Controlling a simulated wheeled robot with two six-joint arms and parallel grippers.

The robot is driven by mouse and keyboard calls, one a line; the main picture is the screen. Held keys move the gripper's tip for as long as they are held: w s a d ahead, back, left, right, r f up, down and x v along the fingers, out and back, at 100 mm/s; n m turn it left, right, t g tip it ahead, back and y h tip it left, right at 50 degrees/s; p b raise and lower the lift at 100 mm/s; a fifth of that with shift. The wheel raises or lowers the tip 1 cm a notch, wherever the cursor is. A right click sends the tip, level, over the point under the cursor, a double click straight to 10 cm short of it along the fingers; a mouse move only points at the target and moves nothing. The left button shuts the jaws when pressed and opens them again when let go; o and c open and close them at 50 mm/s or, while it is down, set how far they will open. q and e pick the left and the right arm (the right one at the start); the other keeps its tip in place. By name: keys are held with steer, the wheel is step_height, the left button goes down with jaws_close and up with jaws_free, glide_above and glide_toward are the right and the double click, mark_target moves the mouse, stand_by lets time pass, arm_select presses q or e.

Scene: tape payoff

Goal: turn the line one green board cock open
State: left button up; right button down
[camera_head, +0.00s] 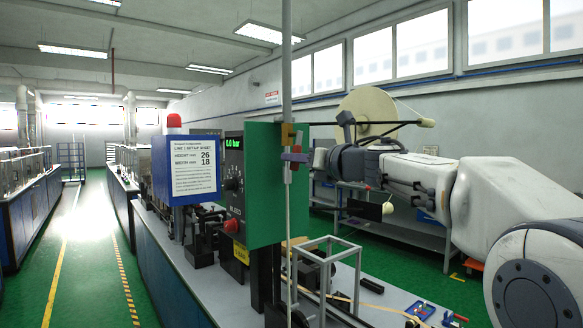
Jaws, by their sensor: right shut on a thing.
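The green board (264,190) stands upright at the end of the line one bench. At its right edge is a small brass-coloured fitting (288,133) with a purple lever (293,157) lying roughly level below it, beside a thin vertical pipe. I take this to be the cock. My right gripper (311,158) reaches in from the right and is shut at the lever's right end. The fingertips are small and partly hidden, so the exact grip is unclear. A display left of the board reads 0.0 bar (233,143). My left gripper is not in view.
A large cream reel (367,113) is behind my right wrist. A grey frame (327,262) stands on the bench (228,293). The left aisle is clear.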

steer(key=shift+w+d+f+n+b, duration=0.15)
steer(key=shift+d+n+b, duration=0.15)
steer(key=shift+n, duration=0.25)
steer(key=shift+w+d+f+n+b, duration=0.15)
steer(key=shift+n+b, duration=0.1)
steer(key=shift+n, duration=0.3)
steer(key=shift+r, duration=0.2)
steer(key=c, duration=0.8)
jaws_free()
steer(key=shift+o, duration=0.2)
steer(key=shift+d, duration=0.1)
steer(key=b+v, duration=0.3)
steer(key=v, duration=0.7)
steer(key=shift+s, duration=0.15)
